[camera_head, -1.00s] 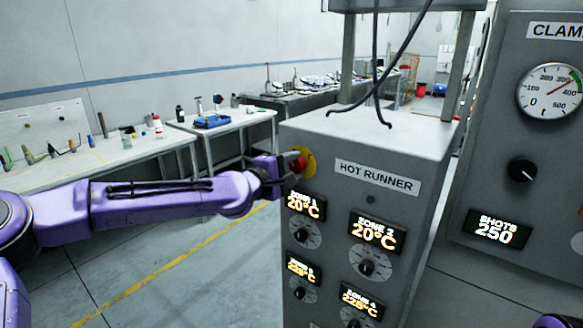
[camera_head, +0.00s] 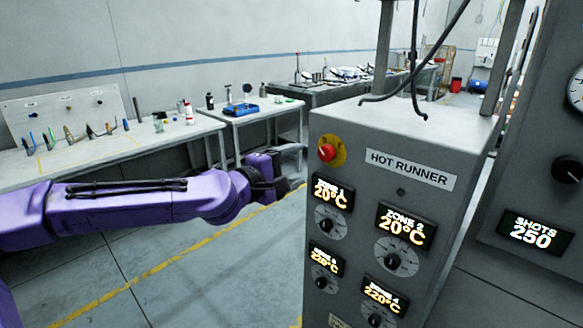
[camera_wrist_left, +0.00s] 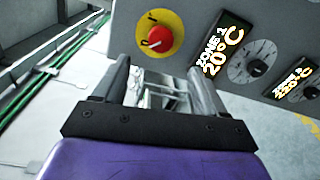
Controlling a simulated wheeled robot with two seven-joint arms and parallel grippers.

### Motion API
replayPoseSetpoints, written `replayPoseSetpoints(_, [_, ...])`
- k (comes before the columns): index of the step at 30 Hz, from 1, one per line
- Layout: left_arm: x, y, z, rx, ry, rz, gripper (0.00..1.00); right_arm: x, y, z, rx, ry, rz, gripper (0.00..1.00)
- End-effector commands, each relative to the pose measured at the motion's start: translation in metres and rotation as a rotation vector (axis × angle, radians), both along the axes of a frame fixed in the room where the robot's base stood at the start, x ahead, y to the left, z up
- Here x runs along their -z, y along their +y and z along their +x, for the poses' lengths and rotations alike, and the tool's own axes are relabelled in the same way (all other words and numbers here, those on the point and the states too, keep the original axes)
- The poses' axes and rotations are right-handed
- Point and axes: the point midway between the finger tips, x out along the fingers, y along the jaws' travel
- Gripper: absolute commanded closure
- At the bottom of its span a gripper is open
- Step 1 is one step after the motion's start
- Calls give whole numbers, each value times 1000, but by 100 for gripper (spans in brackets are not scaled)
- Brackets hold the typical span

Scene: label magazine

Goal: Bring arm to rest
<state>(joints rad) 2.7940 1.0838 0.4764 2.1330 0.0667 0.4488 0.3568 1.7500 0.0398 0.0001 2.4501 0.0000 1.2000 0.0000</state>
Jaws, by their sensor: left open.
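My left arm (camera_head: 140,205) is purple and comes in from the left, reaching out in front of the hot runner cabinet. My left gripper (camera_head: 284,168) is open and empty, a little left of the cabinet's left edge. In the left wrist view, the gripper (camera_wrist_left: 160,85) shows its two fingers apart with nothing between them. The red knob on its yellow plate (camera_head: 327,152) is clear of the fingers. It also shows in the left wrist view (camera_wrist_left: 159,39), beyond the fingertips. My right gripper is not in view.
The grey hot runner cabinet (camera_head: 408,138) stands at the right with zone displays and dials. A second panel (camera_head: 515,175) with a gauge is at the far right. Workbenches (camera_head: 110,150) with tools line the wall. Open floor (camera_head: 200,280) lies below my arm.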

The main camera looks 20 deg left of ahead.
Motion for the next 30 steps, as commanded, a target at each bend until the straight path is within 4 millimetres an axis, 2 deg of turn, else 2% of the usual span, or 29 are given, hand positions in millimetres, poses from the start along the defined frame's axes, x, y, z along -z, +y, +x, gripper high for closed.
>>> replayPoseSetpoints(4, [0,2,-6,0,0,-1,29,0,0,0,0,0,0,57])
replayPoseSetpoints(16, [0,1,-5,1,0,2,29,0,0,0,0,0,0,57])
replayPoseSetpoints(19, [-1,11,-2,-55,-15,19,29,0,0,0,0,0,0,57])
replayPoseSetpoints(20, [4,15,-3,-90,-12,29,29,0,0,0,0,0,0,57])
replayPoseSetpoints(23, [79,14,-8,-180,103,194,29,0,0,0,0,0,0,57])
replayPoseSetpoints(24, [116,13,-13,-196,163,267,29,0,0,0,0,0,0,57])
replayPoseSetpoints(26, [171,13,-27,-209,255,380,29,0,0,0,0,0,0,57])
replayPoseSetpoints(27, [206,15,-39,-211,314,455,29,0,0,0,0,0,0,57])
replayPoseSetpoints(29, [256,19,-62,-204,403,569,29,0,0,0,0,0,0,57])
replayPoseSetpoints(30, [288,22,-81,-193,461,647,29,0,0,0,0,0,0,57])
